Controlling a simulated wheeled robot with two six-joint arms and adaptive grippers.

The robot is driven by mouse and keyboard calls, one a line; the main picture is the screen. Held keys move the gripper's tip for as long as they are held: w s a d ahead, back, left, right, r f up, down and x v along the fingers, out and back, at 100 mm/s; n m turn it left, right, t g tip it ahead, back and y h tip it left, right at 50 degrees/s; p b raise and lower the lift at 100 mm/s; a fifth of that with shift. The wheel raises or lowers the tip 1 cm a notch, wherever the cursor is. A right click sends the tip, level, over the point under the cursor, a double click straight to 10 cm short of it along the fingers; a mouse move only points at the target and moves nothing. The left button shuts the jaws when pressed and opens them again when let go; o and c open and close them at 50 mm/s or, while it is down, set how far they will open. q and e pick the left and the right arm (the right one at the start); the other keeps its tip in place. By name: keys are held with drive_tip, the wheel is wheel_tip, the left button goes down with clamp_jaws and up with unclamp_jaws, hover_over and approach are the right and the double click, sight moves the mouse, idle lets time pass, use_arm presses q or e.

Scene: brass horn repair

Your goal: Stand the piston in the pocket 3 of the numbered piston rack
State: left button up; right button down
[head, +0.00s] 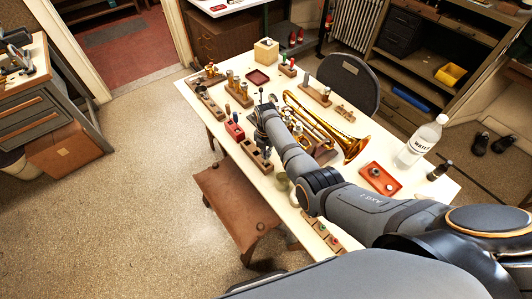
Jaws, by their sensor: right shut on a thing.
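My right gripper (266,148) is at the far end of the arm that reaches in from the right. It points down over a long wooden block with pockets (250,152) near the table's left edge, which looks like a piston rack. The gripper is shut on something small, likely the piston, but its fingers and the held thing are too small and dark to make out. I cannot read any pocket numbers or tell whether the held thing touches the block. My left gripper is not in view.
A brass trumpet (342,140) lies right of my forearm on the cream table (415,178). Other wooden holders (211,106) with small parts stand at the far left. A red box (234,131), a red tray (380,181) and a white bottle (420,145) also stand there.

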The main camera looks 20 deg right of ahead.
drive_tip(key=c, duration=1.4)
unclamp_jaws()
drive_tip(key=shift+f, duration=0.1)
drive_tip(key=shift+c, duration=0.2)
wheel_tip(320, 180, up, 12)
